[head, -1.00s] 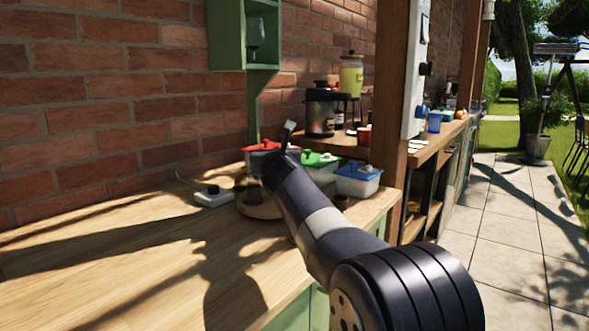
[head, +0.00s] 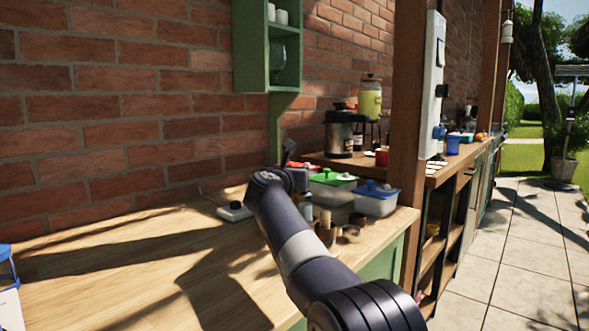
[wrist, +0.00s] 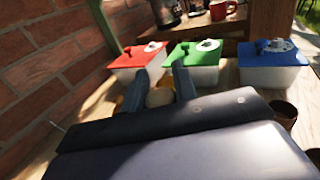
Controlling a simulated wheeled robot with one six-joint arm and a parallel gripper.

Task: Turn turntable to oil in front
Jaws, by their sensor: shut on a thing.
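My gripper (wrist: 159,80) shows in the wrist view as two grey fingers, shut on a pale, rounded thing (wrist: 160,97) low between them. I cannot tell whether this thing is part of the turntable or an item on it. In the head view my arm hides the gripper's tips and most of what lies around them. The turntable's disc cannot be made out clearly now. A small pale bottle (head: 308,209) and brown cups (head: 326,232) show just right of my arm; I cannot tell which item is the oil.
Tubs with red (wrist: 138,55), green (wrist: 194,50) and blue (wrist: 270,47) lids stand behind my gripper. A wooden post (head: 407,130) rises at right.

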